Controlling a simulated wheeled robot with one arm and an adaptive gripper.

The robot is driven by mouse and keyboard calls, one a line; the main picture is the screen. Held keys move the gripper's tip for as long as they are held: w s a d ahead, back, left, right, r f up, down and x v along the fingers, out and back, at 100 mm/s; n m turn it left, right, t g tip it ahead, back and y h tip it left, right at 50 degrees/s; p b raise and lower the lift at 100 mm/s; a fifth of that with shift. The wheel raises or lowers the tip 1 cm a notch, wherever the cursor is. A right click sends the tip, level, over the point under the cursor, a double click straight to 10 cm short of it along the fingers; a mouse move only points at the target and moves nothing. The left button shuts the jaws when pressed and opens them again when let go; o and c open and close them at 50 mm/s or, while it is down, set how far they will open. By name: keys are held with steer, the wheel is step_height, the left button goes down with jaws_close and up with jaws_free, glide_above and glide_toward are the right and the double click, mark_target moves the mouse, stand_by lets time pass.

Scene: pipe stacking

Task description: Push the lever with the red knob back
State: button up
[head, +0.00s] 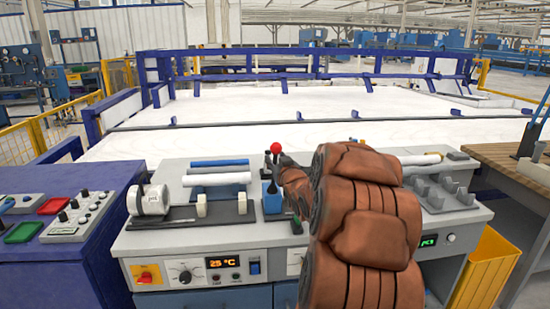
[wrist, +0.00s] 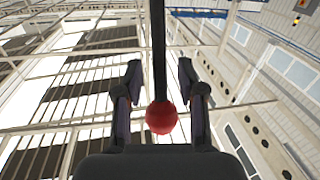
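The red knob (head: 276,148) shows at the middle of the workbench in the head view, just left of my arm. In the wrist view the red knob (wrist: 161,117) sits between the two fingers of my gripper (wrist: 159,70), near the palm. A dark rod (wrist: 159,50), apparently the lever, runs from the knob to the top of the wrist view. The fingers are apart, with a visible gap on each side of the knob. In the head view my brown arm hides most of my gripper and much of the lever.
White and blue pipes (head: 218,179) lie on holders left of the lever. A blue block (head: 271,198) stands below the knob in the picture. A grey pronged fixture (head: 440,192) and a yellow bin (head: 484,268) are to the right. A blue-framed white table (head: 300,105) lies behind.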

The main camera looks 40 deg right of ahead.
steer(key=shift+w+d, duration=0.25)
steer(key=shift+w, duration=0.3)
jaws_close()
stand_by(0.5)
